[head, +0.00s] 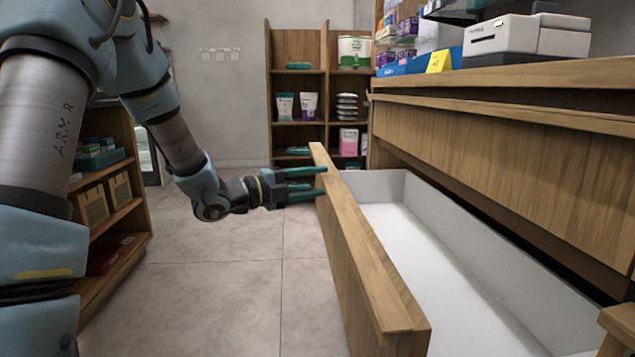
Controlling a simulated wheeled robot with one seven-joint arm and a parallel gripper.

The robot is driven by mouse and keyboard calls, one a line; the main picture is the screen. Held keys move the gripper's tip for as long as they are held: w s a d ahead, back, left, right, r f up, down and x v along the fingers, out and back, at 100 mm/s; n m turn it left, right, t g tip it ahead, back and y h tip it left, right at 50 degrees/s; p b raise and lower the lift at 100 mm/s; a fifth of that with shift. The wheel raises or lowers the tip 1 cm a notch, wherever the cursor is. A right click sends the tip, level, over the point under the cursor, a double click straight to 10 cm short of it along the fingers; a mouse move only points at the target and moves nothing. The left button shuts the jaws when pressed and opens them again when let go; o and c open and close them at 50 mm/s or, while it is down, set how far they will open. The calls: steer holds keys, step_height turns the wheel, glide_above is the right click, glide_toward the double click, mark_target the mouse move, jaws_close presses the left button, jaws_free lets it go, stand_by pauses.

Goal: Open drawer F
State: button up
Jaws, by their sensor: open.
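A wide wooden drawer (370,255) in the counter at right stands pulled far out. Its white inside (430,262) looks empty. No letter shows on it, so I cannot tell whether it is drawer F. My gripper (312,183) is open, with its teal fingers pointing right at the far end of the drawer front. The fingertips are at or very close to the front's outer face; I cannot tell if they touch. No handle is visible on the side I see.
The wooden counter (510,135) runs along the right, with a white printer (500,36) on top. A shelf unit (300,88) with goods stands at the back. Another shelf (112,205) stands at left, behind my arm. The tiled floor (220,290) before the drawer is clear.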

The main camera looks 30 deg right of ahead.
steer(key=a+p, duration=0.2)
steer(key=a, duration=0.8)
steer(key=shift+a, duration=0.15)
